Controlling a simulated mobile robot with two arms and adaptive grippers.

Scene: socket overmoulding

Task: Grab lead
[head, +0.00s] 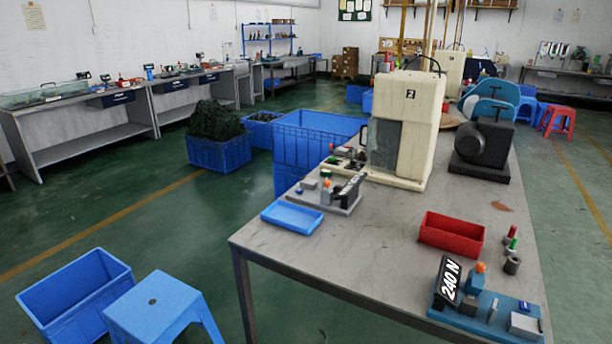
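Neither of my grippers shows in the head view. A tangled dark green pile (215,120), which may be leads, heaps above a blue crate (222,153) on the floor left of the table. No single lead can be made out on the table. The grey worktable (370,250) holds a cream machine (424,120) marked 2. A blue fixture (500,318) with a "240 N" sign (449,284) stands at its near right corner. A grey fixture (335,198) with a black sign stands near the left edge.
A red bin (451,236) and a shallow blue tray (291,217) lie on the table. A black machine (484,150) stands behind the bin. A blue stool (158,306) and an empty blue crate (75,295) stand on the floor at lower left. The table's near middle is clear.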

